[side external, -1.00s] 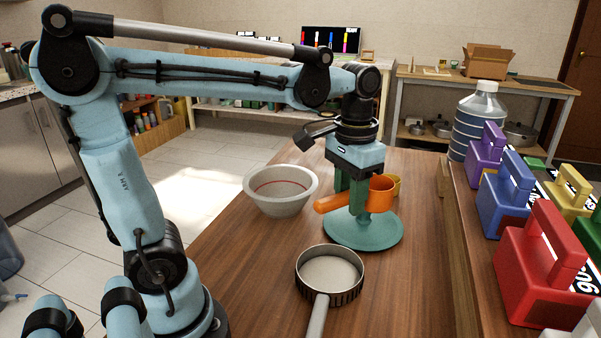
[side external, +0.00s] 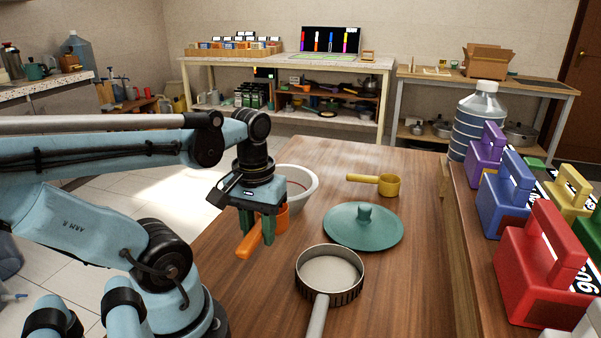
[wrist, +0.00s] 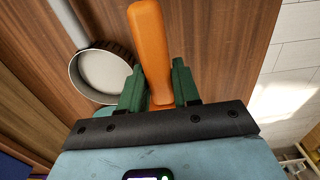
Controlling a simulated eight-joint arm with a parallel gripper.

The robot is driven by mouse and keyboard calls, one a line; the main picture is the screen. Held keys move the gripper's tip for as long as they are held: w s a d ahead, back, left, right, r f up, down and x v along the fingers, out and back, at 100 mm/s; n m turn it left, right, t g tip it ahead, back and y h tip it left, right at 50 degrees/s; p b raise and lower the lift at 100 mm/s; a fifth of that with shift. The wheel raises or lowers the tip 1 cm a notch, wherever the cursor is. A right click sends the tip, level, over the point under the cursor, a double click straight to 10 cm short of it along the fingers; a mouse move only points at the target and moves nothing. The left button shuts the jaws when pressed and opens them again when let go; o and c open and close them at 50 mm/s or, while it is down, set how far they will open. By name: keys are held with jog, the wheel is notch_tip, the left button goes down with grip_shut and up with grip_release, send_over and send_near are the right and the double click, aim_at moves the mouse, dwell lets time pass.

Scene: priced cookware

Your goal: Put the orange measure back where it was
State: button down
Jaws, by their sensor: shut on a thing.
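The orange measure shows in the side external view (side external: 251,245) and its handle fills the middle of the wrist view (wrist: 150,45). My gripper (side external: 257,236) is shut on the measure; in the wrist view my green fingers (wrist: 160,85) stand on either side of it. The measure's cup is partly hidden behind my fingers. My gripper holds it above the left part of the wooden table (side external: 400,290), in front of a pale bowl. Whether the measure touches the table I cannot tell.
The pale bowl (side external: 304,181) stands just behind my gripper. A green lid (side external: 345,232) and a yellow measure (side external: 388,186) lie to the right. The table's left edge is close.

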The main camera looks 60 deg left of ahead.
jog(key=s+a+f, duration=0.1)
jog(key=a+f, duration=0.1)
jog(key=a, duration=0.1)
jog(key=s+a+f, duration=0.1)
jog(key=a+f, duration=0.1)
jog(key=a, duration=0.1)
jog(key=s+a+f, duration=0.1)
jog(key=a+f, duration=0.1)
jog(key=a, duration=0.1)
jog(key=shift+s+a, duration=0.2)
jog(key=shift+a, duration=0.05)
jog(key=shift+f, duration=2.1)
jog(key=shift+f, duration=0.15)
jog(key=c, duration=0.8)
grip_release()
jog(key=shift+r, duration=0.2)
jog(key=shift+r, duration=5.85)
jog(key=w+d+m+t, duration=0.7)
jog(key=w+d+m, duration=0.2)
jog(key=w+d, duration=0.6)
jog(key=shift+w+d+r, duration=0.15)
jog(key=shift+d+r, duration=0.15)
jog(key=shift+d, duration=0.5)
